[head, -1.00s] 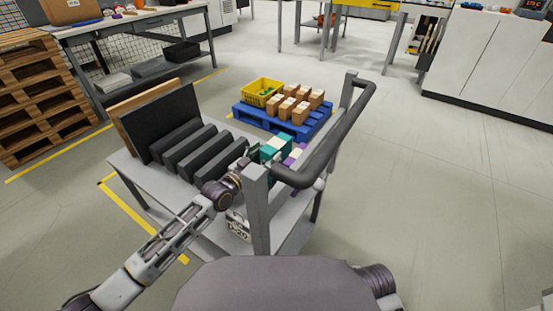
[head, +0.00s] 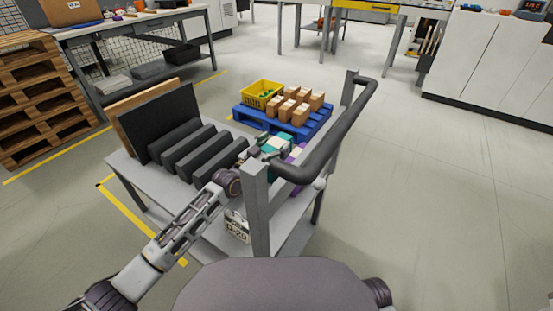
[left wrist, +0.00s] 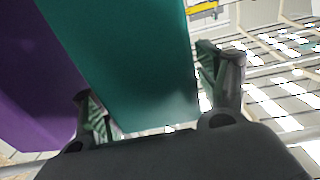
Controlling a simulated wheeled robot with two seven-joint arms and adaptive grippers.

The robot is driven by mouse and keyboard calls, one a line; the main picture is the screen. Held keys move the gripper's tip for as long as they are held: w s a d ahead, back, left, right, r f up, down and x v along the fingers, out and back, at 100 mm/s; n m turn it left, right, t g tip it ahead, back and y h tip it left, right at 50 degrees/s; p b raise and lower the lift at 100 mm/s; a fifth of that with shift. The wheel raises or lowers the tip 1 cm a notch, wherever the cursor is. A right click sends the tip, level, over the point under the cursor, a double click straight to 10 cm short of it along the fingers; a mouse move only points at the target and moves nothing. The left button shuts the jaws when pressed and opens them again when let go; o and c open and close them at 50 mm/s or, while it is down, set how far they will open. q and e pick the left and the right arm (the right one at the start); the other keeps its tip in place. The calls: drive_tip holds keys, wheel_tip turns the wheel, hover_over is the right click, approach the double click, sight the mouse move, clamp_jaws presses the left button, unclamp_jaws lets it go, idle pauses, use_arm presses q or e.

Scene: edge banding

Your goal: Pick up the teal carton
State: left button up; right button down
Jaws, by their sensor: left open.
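The teal carton (head: 279,139) stands on the grey cart's top, near the handle end, partly hidden by my left gripper (head: 262,150). In the left wrist view the teal carton (left wrist: 130,60) fills the space ahead of and between the two fingers. My left gripper (left wrist: 155,95) is open, with one finger on either side of the carton; I cannot tell whether either touches it. My right gripper is out of view.
The cart's dark handle (head: 330,135) and grey post (head: 256,210) rise close to my left gripper. Black dividers (head: 195,150) stand left of the cartons. Beyond is a blue pallet (head: 290,123) with brown boxes and a yellow crate (head: 262,94). Open floor lies to the right.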

use_arm(q)
drive_tip(key=shift+c, duration=0.5)
clamp_jaws()
drive_tip(key=shift+r, duration=0.2)
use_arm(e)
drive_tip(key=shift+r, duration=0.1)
